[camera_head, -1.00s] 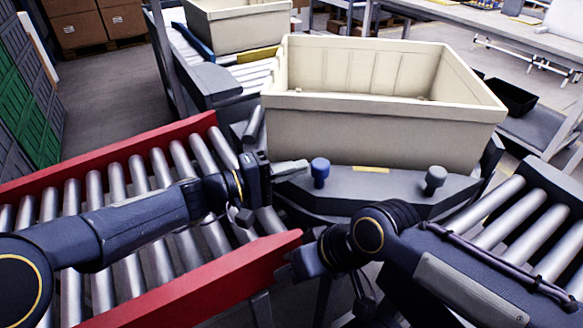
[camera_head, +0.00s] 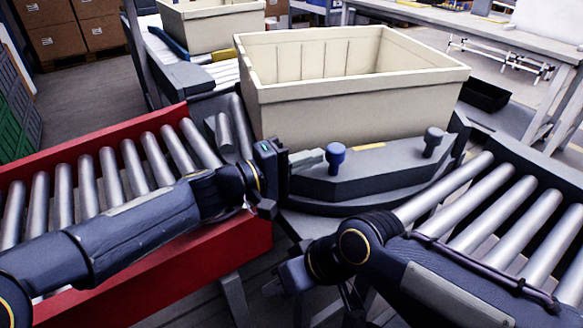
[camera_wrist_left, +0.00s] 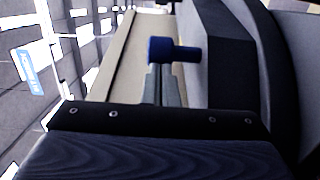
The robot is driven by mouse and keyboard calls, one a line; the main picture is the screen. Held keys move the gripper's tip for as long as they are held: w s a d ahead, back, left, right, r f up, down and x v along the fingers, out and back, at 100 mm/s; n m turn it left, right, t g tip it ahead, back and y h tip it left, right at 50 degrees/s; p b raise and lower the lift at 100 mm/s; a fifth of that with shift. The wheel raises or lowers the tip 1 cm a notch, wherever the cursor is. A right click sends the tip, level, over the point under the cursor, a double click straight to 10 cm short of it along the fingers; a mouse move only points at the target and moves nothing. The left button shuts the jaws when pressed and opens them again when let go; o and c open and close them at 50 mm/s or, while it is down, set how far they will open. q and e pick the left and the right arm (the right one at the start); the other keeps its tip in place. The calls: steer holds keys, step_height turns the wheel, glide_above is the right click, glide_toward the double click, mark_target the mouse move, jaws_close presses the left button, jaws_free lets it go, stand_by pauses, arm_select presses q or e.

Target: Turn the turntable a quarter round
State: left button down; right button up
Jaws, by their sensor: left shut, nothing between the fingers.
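The turntable (camera_head: 375,180) is a dark grey platform with a blue knob (camera_head: 335,158) and a grey knob (camera_head: 433,140) on its near edge. It carries a large empty beige tote (camera_head: 350,112), set at a slight angle. My left gripper (camera_head: 312,160) is shut and empty, its fingertips against or very close to the blue knob's left side. The left wrist view shows the shut fingers (camera_wrist_left: 164,85) just below the blue knob (camera_wrist_left: 172,48); contact is hard to confirm. My right gripper (camera_head: 280,285) is low in front of the turntable, away from it, its fingers unclear.
A red-sided roller conveyor (camera_head: 240,245) lies at the left under my left arm. Another roller conveyor (camera_head: 510,225) lies at the right behind my right arm. A second beige tote (camera_head: 212,25) stands on the conveyor behind. A black bin (camera_head: 485,95) is at the right.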

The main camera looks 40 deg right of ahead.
arm_select(q)
steer(key=shift+g, duration=0.3)
steer(key=s+d+b, duration=0.1)
steer(key=s, duration=0.1)
steer(key=s+d+b, duration=0.1)
steer(key=s+d, duration=0.1)
steer(key=s+d+b, duration=0.1)
steer(key=s+d, duration=0.1)
steer(key=shift+s+d, duration=0.25)
steer(key=shift+s, duration=0.1)
steer(key=shift+s+d, duration=0.7)
steer(key=shift+d, duration=0.15)
